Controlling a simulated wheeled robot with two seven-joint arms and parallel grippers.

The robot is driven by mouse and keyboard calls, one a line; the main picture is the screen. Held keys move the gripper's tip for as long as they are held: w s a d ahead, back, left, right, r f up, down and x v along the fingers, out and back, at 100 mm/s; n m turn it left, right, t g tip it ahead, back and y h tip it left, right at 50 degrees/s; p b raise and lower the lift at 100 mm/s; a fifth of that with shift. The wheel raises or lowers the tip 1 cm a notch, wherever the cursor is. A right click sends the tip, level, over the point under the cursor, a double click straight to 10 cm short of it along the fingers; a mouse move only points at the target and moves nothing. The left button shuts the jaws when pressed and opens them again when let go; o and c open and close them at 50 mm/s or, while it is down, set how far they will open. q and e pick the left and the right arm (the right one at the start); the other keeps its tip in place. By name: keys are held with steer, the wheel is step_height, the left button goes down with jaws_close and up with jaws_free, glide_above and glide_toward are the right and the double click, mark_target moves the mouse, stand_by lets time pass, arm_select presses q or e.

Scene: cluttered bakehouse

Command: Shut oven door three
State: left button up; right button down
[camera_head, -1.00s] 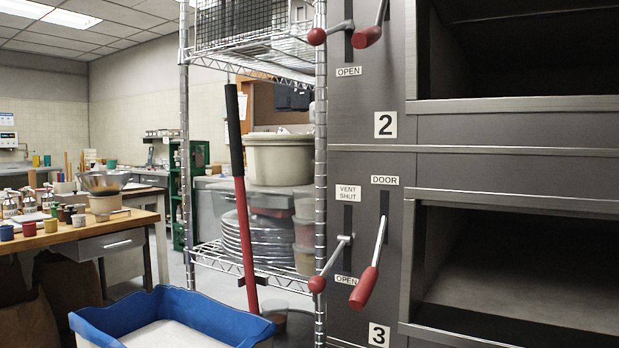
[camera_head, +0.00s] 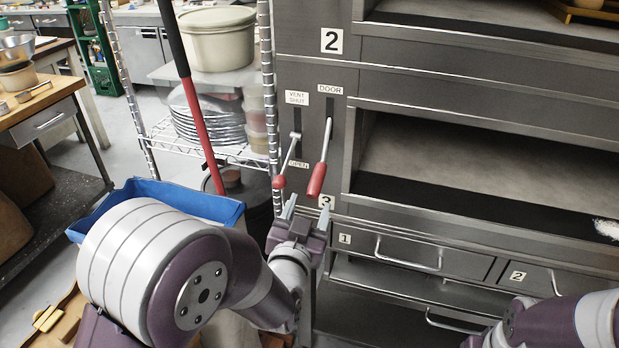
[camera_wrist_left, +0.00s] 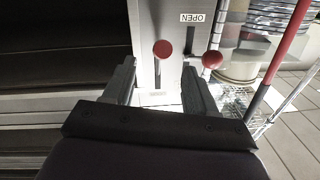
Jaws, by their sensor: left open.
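Oven three's chamber (camera_head: 440,160) stands open at the right in the head view. Its door lever (camera_head: 317,180), under the DOOR label (camera_head: 330,89), slants downward with a long red grip. The vent lever's red knob (camera_head: 279,182) hangs just left of it. My left gripper (camera_head: 305,211) is open and empty just below the two levers, partly covering the number 3 plate. In the left wrist view, the door lever's red end (camera_wrist_left: 163,48) shows ahead between the open fingers (camera_wrist_left: 158,78), apart from them. The vent knob (camera_wrist_left: 212,60) is just outside the right finger. My right gripper is out of view.
A wire rack (camera_head: 265,90) stands left of the oven panel, with a red-handled pole (camera_head: 203,130) beside it. A blue-rimmed bin (camera_head: 150,190) lies behind my left arm. Drawers with bar handles (camera_head: 410,262) sit below the oven. My right arm enters at lower right.

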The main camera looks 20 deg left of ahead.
mark_target(317, 180)
arm_select(q)
steer(key=w, duration=0.9)
steer(key=shift+w+a+p, duration=0.35)
steer(key=shift+a, duration=0.05)
jaws_close()
